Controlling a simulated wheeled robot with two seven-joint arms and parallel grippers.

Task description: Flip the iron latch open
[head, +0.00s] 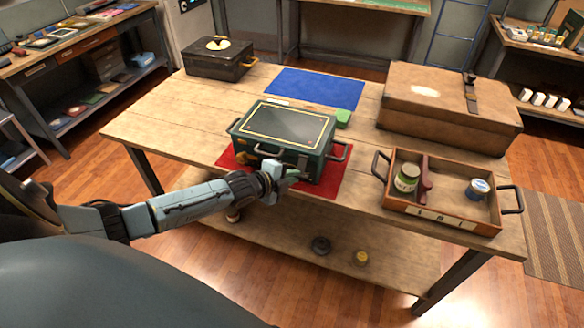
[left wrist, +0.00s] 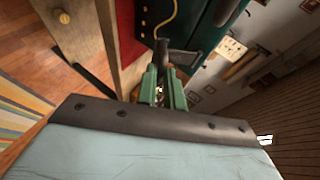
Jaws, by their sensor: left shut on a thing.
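A dark green box (head: 290,123) with gold trim on its lid sits shut on a red mat (head: 322,199) at the table's front edge. My left gripper (head: 296,174) reaches in from the left to the middle of the box's front. In the left wrist view, the green fingers (left wrist: 164,88) are closed on the dark iron latch (left wrist: 164,50) on the green box front (left wrist: 200,32). The fingers partly hide the latch. Whether the latch has turned or lifted is hard to tell. My right gripper is out of view.
A tray (head: 444,216) with a green jar (head: 407,178) and a blue-lidded tin (head: 477,189) stands to the right. A brown case (head: 430,100) is behind it. A dark box (head: 218,62) and a blue mat (head: 315,88) lie at the back. The left tabletop is clear.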

